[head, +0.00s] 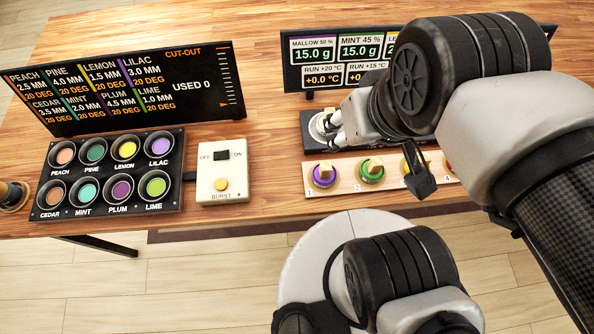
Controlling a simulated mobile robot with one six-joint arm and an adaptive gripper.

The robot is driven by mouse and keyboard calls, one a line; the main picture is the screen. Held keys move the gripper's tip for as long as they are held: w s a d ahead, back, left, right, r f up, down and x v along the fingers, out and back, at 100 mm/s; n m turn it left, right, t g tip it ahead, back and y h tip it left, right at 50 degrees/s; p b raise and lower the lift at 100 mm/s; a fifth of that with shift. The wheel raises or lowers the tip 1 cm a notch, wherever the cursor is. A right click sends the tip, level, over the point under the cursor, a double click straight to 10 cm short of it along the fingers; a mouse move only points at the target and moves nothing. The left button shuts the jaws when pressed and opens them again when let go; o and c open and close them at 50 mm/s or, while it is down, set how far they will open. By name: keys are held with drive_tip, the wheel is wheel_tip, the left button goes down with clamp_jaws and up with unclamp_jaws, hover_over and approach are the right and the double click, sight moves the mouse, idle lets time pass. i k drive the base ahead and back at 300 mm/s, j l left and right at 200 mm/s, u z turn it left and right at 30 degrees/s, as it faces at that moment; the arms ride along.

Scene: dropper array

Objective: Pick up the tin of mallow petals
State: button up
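A row of round tins with wooden knobs stands on a pale numbered strip. The violet tin (324,176) at number 1 is at the left end. The tins carry no readable names; the display lists mallow first, so the violet one is probably mallow. The green tin (370,171) stands at number 2 and a yellow tin (409,164) is partly hidden by a dark finger of my gripper. My gripper (378,158) is above and behind the strip, with its fingers apart. I see nothing held between them.
A display (345,60) stands behind my arm. A switch box (222,172) and a black tray of coloured cups (112,205) stand left. My arm covers the right side.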

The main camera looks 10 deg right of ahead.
sight(324, 176)
drive_tip(key=k+j+z, duration=0.1)
drive_tip(key=j+z, duration=0.25)
drive_tip(key=k+j+z, duration=0.2)
drive_tip(key=z, duration=0.15)
drive_tip(key=j, duration=0.1)
